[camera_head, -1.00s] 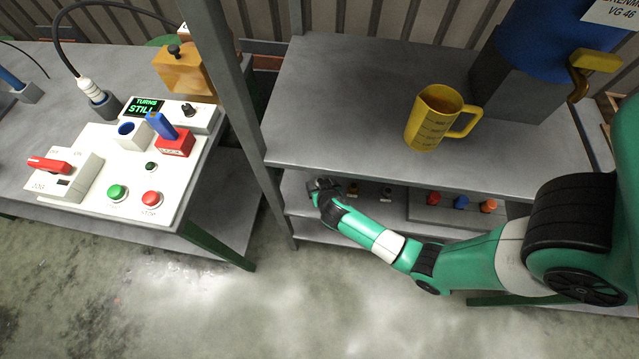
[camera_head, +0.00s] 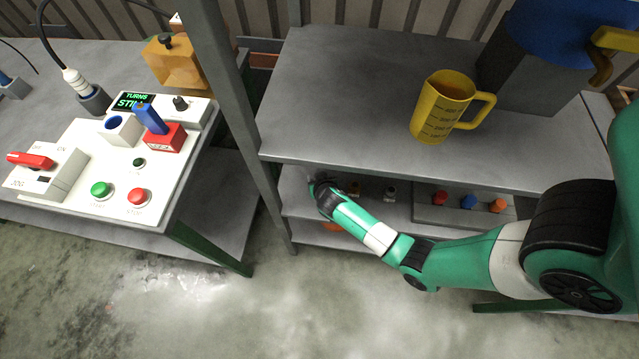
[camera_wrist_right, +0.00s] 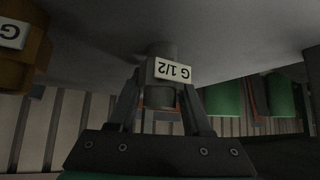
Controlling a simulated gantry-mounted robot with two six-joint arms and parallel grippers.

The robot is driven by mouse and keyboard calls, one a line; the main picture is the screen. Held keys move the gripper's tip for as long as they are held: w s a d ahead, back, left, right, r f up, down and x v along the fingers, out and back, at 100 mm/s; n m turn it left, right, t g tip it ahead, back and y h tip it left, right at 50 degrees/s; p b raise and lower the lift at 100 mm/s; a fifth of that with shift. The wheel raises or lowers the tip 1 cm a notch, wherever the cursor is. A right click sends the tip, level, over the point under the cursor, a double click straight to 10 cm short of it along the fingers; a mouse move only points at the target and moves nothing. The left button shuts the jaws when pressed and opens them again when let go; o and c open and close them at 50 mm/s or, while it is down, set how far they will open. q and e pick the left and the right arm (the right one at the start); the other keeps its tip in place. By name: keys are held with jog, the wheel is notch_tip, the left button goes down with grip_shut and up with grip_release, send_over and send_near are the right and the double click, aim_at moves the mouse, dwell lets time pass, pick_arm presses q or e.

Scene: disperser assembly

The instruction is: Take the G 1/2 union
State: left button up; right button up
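The G 1/2 union (camera_wrist_right: 164,95) is a small grey fitting with a white label, seen upside down in the right wrist view. My right gripper (camera_wrist_right: 163,88) has one finger on each side of it, and both fingertips appear to touch it. I cannot tell whether the union is clear of the shelf surface. In the head view my right gripper (camera_head: 320,188) is at the left end of the lower shelf, and the union is hidden there. My left gripper is not in view.
A brass-coloured fitting with its own label (camera_wrist_right: 12,33) and green parts (camera_wrist_right: 222,98) flank my gripper. The upper shelf (camera_head: 330,100), carrying a yellow jug (camera_head: 436,105), lies above my right arm.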

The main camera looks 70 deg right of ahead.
grip_shut()
jog(key=shift+r+p, duration=0.5)
jog(key=shift+r, duration=0.05)
jog(key=r+p, duration=0.3)
jog(key=s+r+p, duration=0.1)
jog(key=r+p, duration=0.1)
jog(key=shift+a, duration=0.35)
jog(key=s+a+r+p, duration=0.3)
jog(key=s+p, duration=0.1)
jog(key=s, duration=0.1)
jog(key=s+a+r+p, duration=0.3)
jog(key=s+r+p, duration=0.1)
jog(key=s, duration=0.2)
jog(key=shift+s+p, duration=0.15)
jog(key=shift+p, duration=0.15)
